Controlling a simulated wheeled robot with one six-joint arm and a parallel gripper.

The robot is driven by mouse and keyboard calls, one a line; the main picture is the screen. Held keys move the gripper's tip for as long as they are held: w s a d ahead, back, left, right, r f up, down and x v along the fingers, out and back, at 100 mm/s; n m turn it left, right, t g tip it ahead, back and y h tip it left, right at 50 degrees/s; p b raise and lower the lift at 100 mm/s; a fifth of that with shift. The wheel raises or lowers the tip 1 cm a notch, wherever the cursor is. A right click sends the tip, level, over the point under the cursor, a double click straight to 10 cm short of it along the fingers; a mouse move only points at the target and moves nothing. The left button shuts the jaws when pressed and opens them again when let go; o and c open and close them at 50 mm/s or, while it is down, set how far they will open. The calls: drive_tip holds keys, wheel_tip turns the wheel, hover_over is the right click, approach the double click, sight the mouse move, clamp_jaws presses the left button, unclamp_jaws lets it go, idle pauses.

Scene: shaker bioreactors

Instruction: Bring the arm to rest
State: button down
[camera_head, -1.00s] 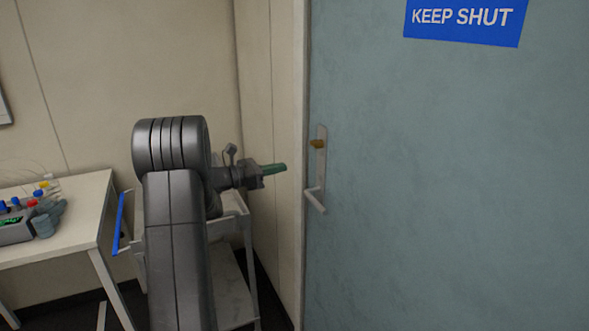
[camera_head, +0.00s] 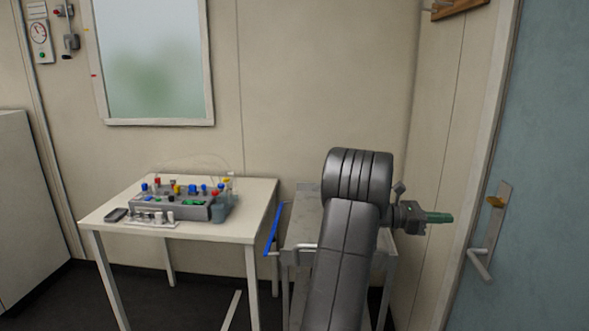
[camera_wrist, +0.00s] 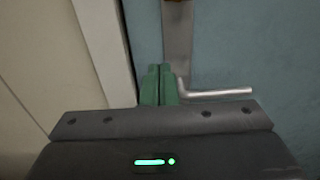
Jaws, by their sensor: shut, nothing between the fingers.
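My gripper (camera_head: 440,217) is at the right of the head view, at the end of my folded arm, with its green fingers pointing right toward the door. In the wrist view my gripper (camera_wrist: 159,70) shows its two green fingers pressed together with nothing between them. The metal door handle (camera_wrist: 215,94) shows beyond and to the right of the fingertips; it also shows in the head view (camera_head: 480,262), where a gap parts it from the fingers. My arm hides part of the cart behind it.
A blue-green door (camera_head: 540,170) stands at the right, closed as far as I see. A grey cart (camera_head: 305,205) stands behind my arm. A white table (camera_head: 255,200) at the left bears a shaker unit (camera_head: 180,207) with several coloured-cap vessels. Dark floor (camera_head: 195,285) shows below the table.

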sight(490, 220)
drive_tip(key=d, duration=0.3)
drive_tip(key=d+p, duration=0.1)
drive_tip(key=d, duration=0.2)
drive_tip(key=s+d, duration=0.1)
drive_tip(key=d, duration=0.2)
drive_tip(key=shift+d, duration=0.15)
drive_tip(key=shift+s, duration=0.15)
